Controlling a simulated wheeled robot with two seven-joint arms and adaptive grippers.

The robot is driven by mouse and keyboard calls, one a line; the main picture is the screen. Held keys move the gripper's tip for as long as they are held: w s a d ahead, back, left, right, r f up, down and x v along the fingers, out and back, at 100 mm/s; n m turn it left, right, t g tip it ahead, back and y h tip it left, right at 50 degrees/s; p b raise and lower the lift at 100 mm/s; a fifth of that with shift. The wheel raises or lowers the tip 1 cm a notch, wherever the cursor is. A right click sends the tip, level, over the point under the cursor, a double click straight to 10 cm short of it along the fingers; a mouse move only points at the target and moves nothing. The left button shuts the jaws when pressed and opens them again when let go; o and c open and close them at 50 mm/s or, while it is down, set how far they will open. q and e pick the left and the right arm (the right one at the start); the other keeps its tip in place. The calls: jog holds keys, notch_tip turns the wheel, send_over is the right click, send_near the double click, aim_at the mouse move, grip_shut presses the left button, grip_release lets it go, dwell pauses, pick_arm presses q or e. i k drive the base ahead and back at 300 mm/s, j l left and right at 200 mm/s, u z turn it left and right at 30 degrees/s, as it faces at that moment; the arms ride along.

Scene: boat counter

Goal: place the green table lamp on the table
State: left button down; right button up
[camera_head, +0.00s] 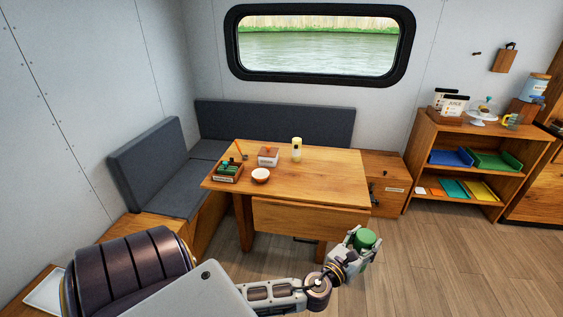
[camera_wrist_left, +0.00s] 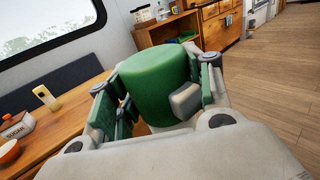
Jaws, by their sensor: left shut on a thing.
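The green table lamp (camera_head: 365,238) is held in my left gripper (camera_head: 359,246), in front of the table's front right corner and apart from the table. In the left wrist view the lamp's green rounded shade (camera_wrist_left: 160,82) sits between the fingers, and the gripper (camera_wrist_left: 160,95) is shut on it. The lamp's lower part is hidden. The wooden table (camera_head: 325,172) stands in the middle of the head view, beyond the gripper. Its right half is bare on top. My right gripper is not in view.
On the table are a crate of small items (camera_head: 228,172), a box (camera_head: 268,157), an orange bowl (camera_head: 261,175) and a pale yellow bottle (camera_head: 297,149). A grey bench (camera_head: 160,170) lines the left and back. A wooden shelf (camera_head: 465,160) stands right. The floor between is clear.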

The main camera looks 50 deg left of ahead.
aim_at(331, 185)
jog(key=i+j+u, duration=0.35)
jog(key=i, duration=0.2)
jog(key=i+u, duration=0.35)
jog(key=i, duration=0.25)
